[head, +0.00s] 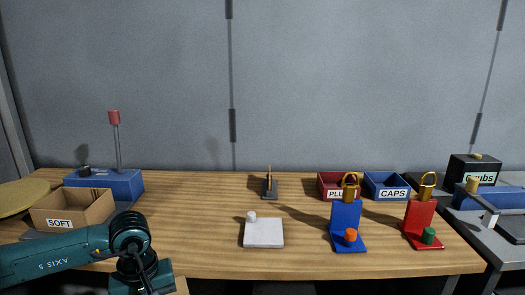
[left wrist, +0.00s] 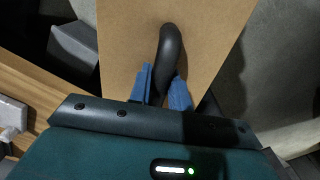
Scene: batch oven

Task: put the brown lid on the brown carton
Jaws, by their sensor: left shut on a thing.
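The brown carton (head: 90,212), labelled SOFT, stands open at the left end of the table in the head view. The brown lid (left wrist: 205,30) fills the upper middle of the left wrist view as a flat brown panel with a black curved handle (left wrist: 170,48). My left gripper (left wrist: 166,84) has its blue fingers shut on that handle. In the head view a small tan piece (head: 181,286), likely the lid's edge, shows at the bottom beside my left arm; the fingers are hidden there. My right gripper is not in view.
A blue box with a red-topped post (head: 104,184) stands behind the carton. A white block (head: 264,234) lies mid-table. Blue (head: 345,217) and red (head: 418,218) stands with padlocks, plus red (head: 327,188) and blue (head: 386,186) bins, are right. Bare wood lies between carton and white block.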

